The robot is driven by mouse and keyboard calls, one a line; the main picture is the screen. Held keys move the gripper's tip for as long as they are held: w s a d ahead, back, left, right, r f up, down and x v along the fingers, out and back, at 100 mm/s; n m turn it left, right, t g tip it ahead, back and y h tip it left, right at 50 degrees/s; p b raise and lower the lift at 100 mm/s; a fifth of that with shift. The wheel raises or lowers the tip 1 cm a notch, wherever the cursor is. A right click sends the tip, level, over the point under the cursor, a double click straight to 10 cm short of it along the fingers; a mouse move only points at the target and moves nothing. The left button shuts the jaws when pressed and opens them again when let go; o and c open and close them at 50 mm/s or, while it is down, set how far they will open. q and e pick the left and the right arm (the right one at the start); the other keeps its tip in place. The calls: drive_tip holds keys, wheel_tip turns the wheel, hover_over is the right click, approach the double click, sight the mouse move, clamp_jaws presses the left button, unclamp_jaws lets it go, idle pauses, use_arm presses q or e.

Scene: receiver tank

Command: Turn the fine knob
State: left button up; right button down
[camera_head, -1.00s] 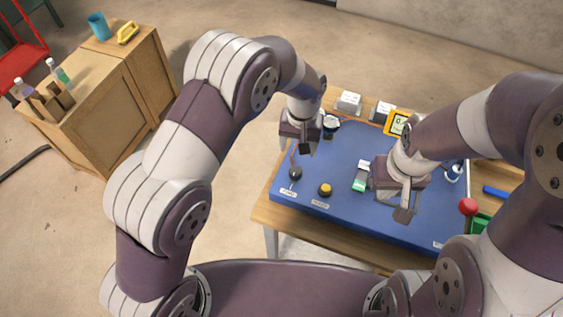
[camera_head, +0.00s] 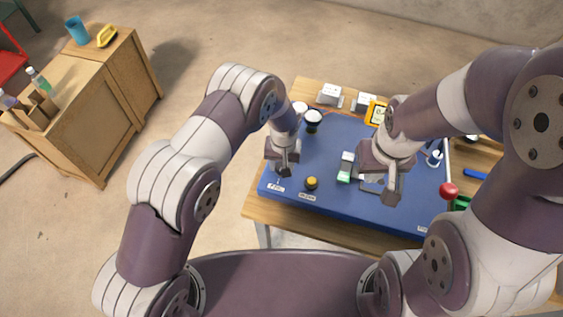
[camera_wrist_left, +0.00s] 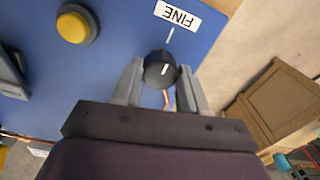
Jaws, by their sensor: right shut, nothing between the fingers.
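The fine knob (camera_wrist_left: 159,69) is a round black knob with a white mark on its top. It sits on the blue panel (camera_head: 325,152), beside the white FINE label (camera_wrist_left: 177,14). In the left wrist view my left gripper (camera_wrist_left: 160,72) is open, with one finger on each side of the knob and narrow gaps showing. In the head view my left gripper (camera_head: 284,172) is low over the panel's left corner and mostly hides the knob. My right gripper (camera_head: 390,198) is shut and empty above the right part of the panel.
A yellow button (camera_head: 311,183) sits near the fine knob and also shows in the left wrist view (camera_wrist_left: 74,27). A red ball-topped lever (camera_head: 449,190) is at right.

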use_arm(q)
drive_tip(key=c, duration=0.3)
drive_tip(key=m+b, duration=0.1)
drive_tip(key=m, duration=0.1)
drive_tip(key=shift+d+m+b, duration=0.1)
drive_tip(key=shift+m+b, duration=0.2)
drive_tip(key=shift+m, duration=0.1)
drive_tip(key=m+b, duration=0.1)
drive_tip(key=m, duration=0.3)
drive_tip(key=m+b, duration=0.1)
drive_tip(key=m, duration=0.5)
drive_tip(key=shift+b, duration=0.3)
drive_tip(key=m, duration=0.5)
drive_tip(key=shift+r+b, duration=0.15)
drive_tip(key=shift+b, duration=0.25)
drive_tip(key=shift+m+t+h, duration=0.3)
